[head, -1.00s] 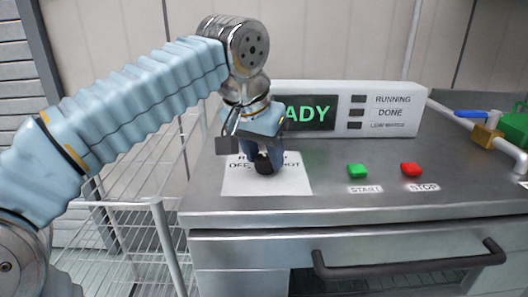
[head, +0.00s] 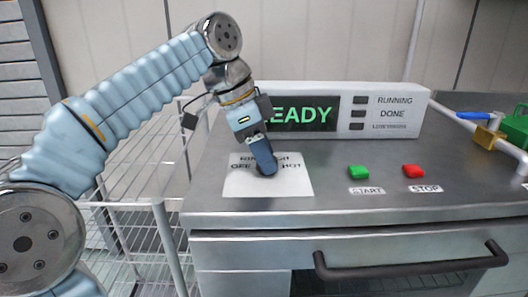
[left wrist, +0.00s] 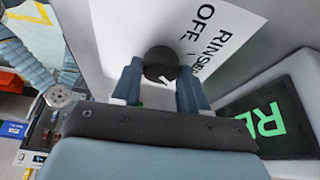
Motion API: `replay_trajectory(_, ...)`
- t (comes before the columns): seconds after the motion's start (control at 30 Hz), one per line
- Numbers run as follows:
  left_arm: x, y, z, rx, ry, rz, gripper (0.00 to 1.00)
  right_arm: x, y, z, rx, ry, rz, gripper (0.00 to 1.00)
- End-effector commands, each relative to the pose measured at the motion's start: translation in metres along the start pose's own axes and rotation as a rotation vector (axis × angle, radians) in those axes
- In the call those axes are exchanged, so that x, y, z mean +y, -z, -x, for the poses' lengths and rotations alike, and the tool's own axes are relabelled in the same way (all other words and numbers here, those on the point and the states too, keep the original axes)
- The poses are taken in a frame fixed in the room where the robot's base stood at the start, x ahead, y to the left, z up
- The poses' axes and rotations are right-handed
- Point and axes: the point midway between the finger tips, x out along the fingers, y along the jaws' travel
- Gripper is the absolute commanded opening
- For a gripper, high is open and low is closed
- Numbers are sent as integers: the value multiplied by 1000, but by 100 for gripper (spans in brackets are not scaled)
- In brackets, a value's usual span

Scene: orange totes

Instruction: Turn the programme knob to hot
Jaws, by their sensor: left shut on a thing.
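The programme knob (left wrist: 160,65) is a round black knob with a white pointer mark, on a white label plate (head: 240,185) at the left of the steel machine top. The label's words include RINSE, OFF and HOT; OFF and RINSE also read in the left wrist view. My left gripper (head: 265,168) reaches down onto the knob and is shut on it, one blue finger on each side in the left wrist view (left wrist: 160,80). In the head view the fingers mostly hide the knob. I cannot tell which word the pointer faces. My right gripper is not in view.
A display (head: 305,113) reading READY stands behind the knob, partly covered by my arm, with several indicators beside it. A green START button (head: 358,171) and a red STOP button (head: 412,170) are to the right. A drawer handle (head: 410,262) juts out in front.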

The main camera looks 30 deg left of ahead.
Motion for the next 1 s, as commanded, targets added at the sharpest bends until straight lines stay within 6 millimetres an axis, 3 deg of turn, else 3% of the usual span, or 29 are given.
replay_trajectory(0.5,-3,0,-1,-1,-150,-357,13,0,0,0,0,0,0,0)
replay_trajectory(1.0,-3,0,-1,-3,-191,-457,13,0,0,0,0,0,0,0)
